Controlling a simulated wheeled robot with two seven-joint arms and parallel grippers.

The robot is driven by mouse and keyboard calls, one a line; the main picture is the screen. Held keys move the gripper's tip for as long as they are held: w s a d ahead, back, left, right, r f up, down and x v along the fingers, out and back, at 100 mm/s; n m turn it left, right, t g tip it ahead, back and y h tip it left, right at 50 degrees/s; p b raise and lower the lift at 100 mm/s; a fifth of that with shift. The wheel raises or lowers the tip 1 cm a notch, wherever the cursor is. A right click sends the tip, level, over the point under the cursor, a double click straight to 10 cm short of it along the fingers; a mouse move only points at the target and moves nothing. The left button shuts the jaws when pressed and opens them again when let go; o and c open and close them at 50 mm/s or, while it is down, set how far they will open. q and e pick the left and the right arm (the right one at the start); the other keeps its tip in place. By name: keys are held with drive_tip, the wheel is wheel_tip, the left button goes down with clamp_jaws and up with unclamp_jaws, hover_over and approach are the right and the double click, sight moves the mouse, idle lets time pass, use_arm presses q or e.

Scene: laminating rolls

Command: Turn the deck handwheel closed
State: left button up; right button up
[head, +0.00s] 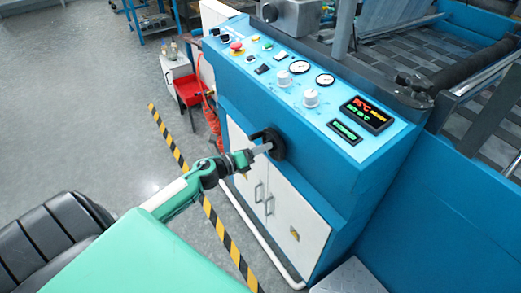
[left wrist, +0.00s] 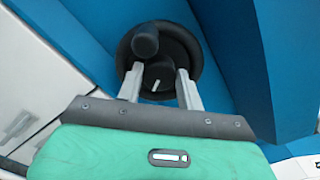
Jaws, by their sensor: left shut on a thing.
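The deck handwheel (head: 276,142) is a black round wheel on the blue front face of the machine, below the control panel. In the left wrist view the handwheel (left wrist: 181,52) shows a round knob standing out at its upper left and a white mark on its hub. My left gripper (head: 262,148) reaches it from the left. In the left wrist view the two fingers of my left gripper (left wrist: 158,82) lie over the lower part of the wheel, either side of the hub, shut on it. The fingertip contact is partly hidden. My right gripper is not in view.
The control panel (head: 262,73) with dials, gauges and a red button lies above the wheel. White cabinet doors (head: 285,215) with handles are below it. A striped floor line (head: 170,140) runs along the machine. A red bin (head: 188,90) stands behind.

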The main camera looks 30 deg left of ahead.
use_arm(q)
drive_tip(key=shift+d+f, duration=0.1)
drive_tip(key=shift+f, duration=0.05)
drive_tip(key=o, duration=1)
drive_tip(key=v, duration=1.4)
drive_tip(key=shift+b, duration=0.45)
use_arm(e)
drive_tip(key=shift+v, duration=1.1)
use_arm(q)
drive_tip(key=shift+w, duration=0.1)
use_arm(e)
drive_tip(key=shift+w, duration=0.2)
